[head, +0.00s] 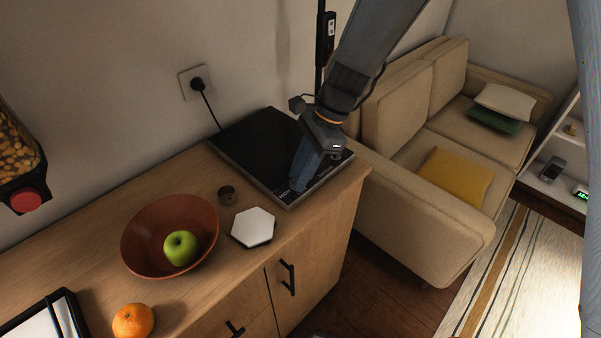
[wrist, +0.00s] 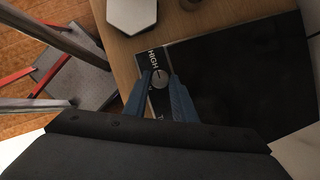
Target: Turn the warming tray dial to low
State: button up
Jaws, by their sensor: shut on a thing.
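The warming tray (head: 255,140) is a flat black slab with a control strip along its front edge, on the counter's right end. In the wrist view the tray (wrist: 240,75) fills the right side. Its small round grey dial (wrist: 160,75) is on the strip, beside the printed word HIGH; other lettering is partly hidden by the fingers. My gripper (wrist: 160,84) has its blue fingers on either side of the dial, shut on it. In the head view my gripper (head: 298,184) reaches down to the strip and hides the dial. I cannot clearly read the dial's setting.
A brown bowl (head: 140,237) holds a green apple (head: 181,248); an orange (head: 133,321) lies nearer. The tray's cord runs to a wall socket (head: 196,82). A sofa (head: 385,190) stands right.

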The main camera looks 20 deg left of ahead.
jog(key=shift+n, duration=0.3)
jog(key=n+g+h+p, duration=0.1)
jog(key=n, duration=0.2)
jog(key=shift+a, duration=0.1)
jog(key=n, duration=0.1)
jog(key=n+h, duration=0.1)
jog(key=n, duration=0.1)
jog(key=n+p, duration=0.1)
jog(key=n, duration=0.1)
jog(key=shift+w+a+g+h, duration=0.15)
jog(key=shift+a+g+h, duration=0.1)
jog(key=shift+g+h, duration=0.15)
jog(key=n+h, duration=0.1)
jog(key=n, duration=0.3)
jog(key=shift+a+f+n+h, duration=0.1)
jog(key=shift+a+n+h, duration=0.1)
jog(key=shift+n+h, duration=0.15)
jog(key=n+h, duration=0.1)
jog(key=n, duration=0.1)
jog(key=n+h, duration=0.1)
jog(key=n, duration=0.1)
jog(key=shift+a+n+t, duration=0.2)
jog(key=shift+n+t, duration=0.05)
jog(key=shift+t, duration=0.15)
jog(key=o, duration=1)
jog(key=shift+o, duration=0.2)
